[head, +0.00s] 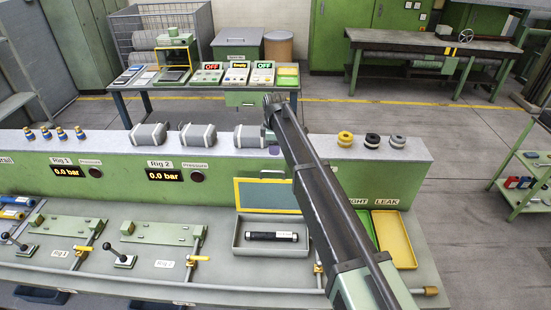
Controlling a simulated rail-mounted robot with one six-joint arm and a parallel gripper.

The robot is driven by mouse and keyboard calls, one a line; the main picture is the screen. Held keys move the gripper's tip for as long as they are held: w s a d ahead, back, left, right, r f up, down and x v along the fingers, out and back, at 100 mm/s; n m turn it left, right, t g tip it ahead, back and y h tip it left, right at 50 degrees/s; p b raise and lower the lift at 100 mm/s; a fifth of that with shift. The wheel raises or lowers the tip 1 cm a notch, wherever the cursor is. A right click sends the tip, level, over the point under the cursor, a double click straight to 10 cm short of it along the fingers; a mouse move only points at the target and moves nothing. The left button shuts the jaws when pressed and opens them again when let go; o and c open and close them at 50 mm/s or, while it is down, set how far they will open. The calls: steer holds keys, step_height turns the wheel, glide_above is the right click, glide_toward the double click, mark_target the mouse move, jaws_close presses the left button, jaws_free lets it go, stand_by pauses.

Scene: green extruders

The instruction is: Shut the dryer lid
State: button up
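No label that I can read names the dryer. In the head view a grey open box (240,240) sits on the green bench, with a raised, yellow-framed lid (237,196) standing upright at its back edge. A small handle shows on the lid's top edge. A black cylinder (271,236) with light ends lies in the box. Another unit with a raised yellow-framed flap (175,42) stands on the back table. My arm passes in front of the bench, right of the grey box. My gripper (272,100) is at its far end, above the ledge; its finger opening is unclear.
Several grey cylinders (198,136) and ring-shaped parts (372,140) stand on the ledge (95,150). Levers and green plates (160,232) occupy the bench's left. Open floor (430,170) lies right.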

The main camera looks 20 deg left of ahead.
step_height(320, 180, down, 11)
steer(key=b, duration=1.1)
steer(key=shift+r, duration=0.15)
steer(key=shift+c, duration=0.3)
jaws_close()
